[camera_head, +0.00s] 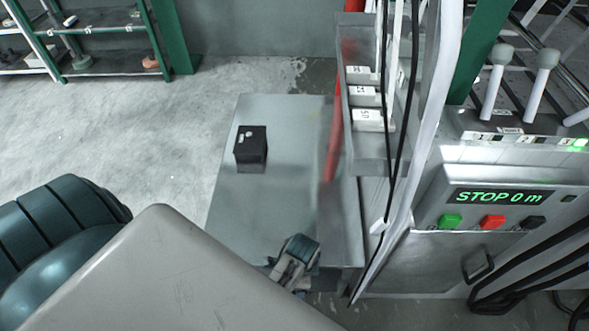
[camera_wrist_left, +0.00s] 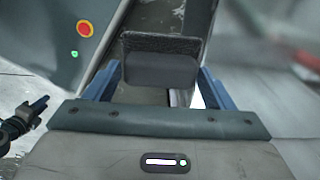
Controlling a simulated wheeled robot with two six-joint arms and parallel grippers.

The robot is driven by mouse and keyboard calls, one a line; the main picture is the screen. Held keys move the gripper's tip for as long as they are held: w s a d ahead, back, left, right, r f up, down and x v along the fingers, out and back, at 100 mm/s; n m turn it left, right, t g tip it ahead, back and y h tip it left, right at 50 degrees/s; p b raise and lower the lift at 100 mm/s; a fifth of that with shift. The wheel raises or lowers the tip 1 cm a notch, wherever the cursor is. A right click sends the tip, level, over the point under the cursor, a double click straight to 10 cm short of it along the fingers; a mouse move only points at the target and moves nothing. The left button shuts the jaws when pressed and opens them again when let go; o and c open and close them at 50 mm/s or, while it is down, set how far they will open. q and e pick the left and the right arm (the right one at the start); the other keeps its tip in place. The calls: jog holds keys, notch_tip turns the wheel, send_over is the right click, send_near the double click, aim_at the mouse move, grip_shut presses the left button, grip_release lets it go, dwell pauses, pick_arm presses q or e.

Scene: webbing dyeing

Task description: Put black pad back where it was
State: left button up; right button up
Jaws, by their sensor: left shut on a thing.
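In the left wrist view the black pad (camera_wrist_left: 160,68), a dark block with a fuzzy upper edge, sits between the blue fingers of my left gripper (camera_wrist_left: 158,84). The gripper is shut on it. What lies directly beneath the pad is hard to tell. In the head view a small teal and grey gripper part (camera_head: 292,262) shows beyond my grey arm link, low in the middle; I cannot tell which arm it belongs to. The pad cannot be made out there. Another dark gripper with a blue tip (camera_wrist_left: 27,118) shows at the left of the wrist view; its opening is unclear.
A black box (camera_head: 251,146) stands on a grey metal plate (camera_head: 225,205). The machine with a "STOP 0 m" display (camera_head: 500,197) and hanging webbing (camera_head: 432,120) stands on the right. Green shelves (camera_head: 110,30) are at the back left. The floor at left is clear.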

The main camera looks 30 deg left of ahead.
pick_arm(q)
jog(key=w+a, duration=0.5)
jog(key=w, duration=0.1)
jog(key=w+a+f, duration=0.1)
jog(key=w+a, duration=0.2)
jog(key=w, duration=0.1)
jog(key=shift+a+f, duration=0.1)
jog(key=shift+a, duration=0.2)
jog(key=shift+w+a+f, duration=0.1)
jog(key=shift+w+f, duration=0.05)
jog(key=shift+f, duration=0.75)
jog(key=shift+w+a+f, duration=0.1)
jog(key=shift+f, duration=0.8)
pick_arm(e)
jog(key=shift+s+f, duration=0.25)
jog(key=shift+s, duration=0.3)
pick_arm(q)
jog(key=shift+f, duration=0.15)
jog(key=o, duration=1)
jog(key=shift+c, duration=0.2)
notch_tip(320, 180, up, 12)
jog(key=p, duration=0.1)
pick_arm(e)
jog(key=shift+s+d+f, duration=0.1)
jog(key=shift+s+f, duration=0.1)
jog(key=shift+s, duration=0.35)
jog(key=shift+s+d+f, duration=0.1)
jog(key=shift+s+f, duration=0.1)
jog(key=shift+s, duration=0.35)
